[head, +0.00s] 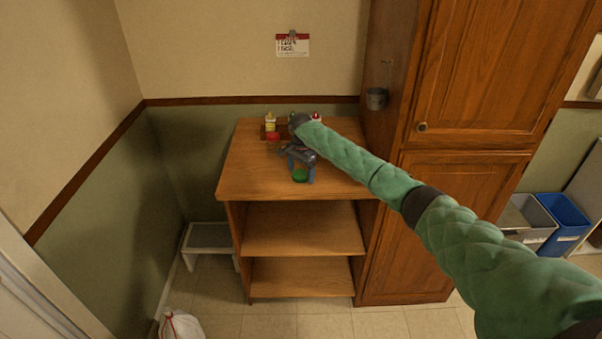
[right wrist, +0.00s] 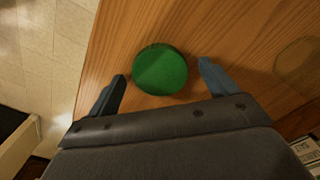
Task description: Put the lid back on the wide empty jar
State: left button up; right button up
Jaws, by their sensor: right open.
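A round green lid (head: 300,177) lies on the wooden counter near its front edge. In the right wrist view the green lid (right wrist: 160,71) sits between my fingertips, with a gap visible on both sides. My right gripper (head: 301,170) is open and points down over the lid; its spread blue-grey fingers (right wrist: 162,68) also show in the right wrist view. A faint clear round shape (right wrist: 298,60) at the right of the wrist view may be a glass jar; I cannot tell for sure. My left gripper is not in view.
A yellow bottle (head: 270,122) and a red-topped item (head: 273,136) stand at the counter's back left. Another red top (head: 316,116) shows behind my arm. A tall wooden cabinet (head: 450,200) closes the right side. The counter's front left (head: 245,177) is clear.

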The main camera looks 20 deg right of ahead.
aim_at(303, 174)
jog(key=shift+f, duration=0.1)
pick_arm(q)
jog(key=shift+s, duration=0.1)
pick_arm(e)
jog(key=c, duration=1)
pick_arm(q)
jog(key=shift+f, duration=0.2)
pick_arm(e)
jog(key=shift+c, duration=0.2)
jog(key=shift+r+b, duration=0.35)
jog(key=shift+b, duration=0.05)
jog(key=r+b, duration=0.1)
jog(key=d+r+b, duration=0.1)
jog(key=r, duration=0.1)
jog(key=shift+s+r, duration=0.15)
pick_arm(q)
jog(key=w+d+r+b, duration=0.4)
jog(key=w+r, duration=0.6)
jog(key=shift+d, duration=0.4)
pick_arm(e)
jog(key=s+d+r, duration=0.6)
jog(key=d+r, duration=0.1)
jog(key=d, duration=0.1)
jog(key=shift+d, duration=0.4)
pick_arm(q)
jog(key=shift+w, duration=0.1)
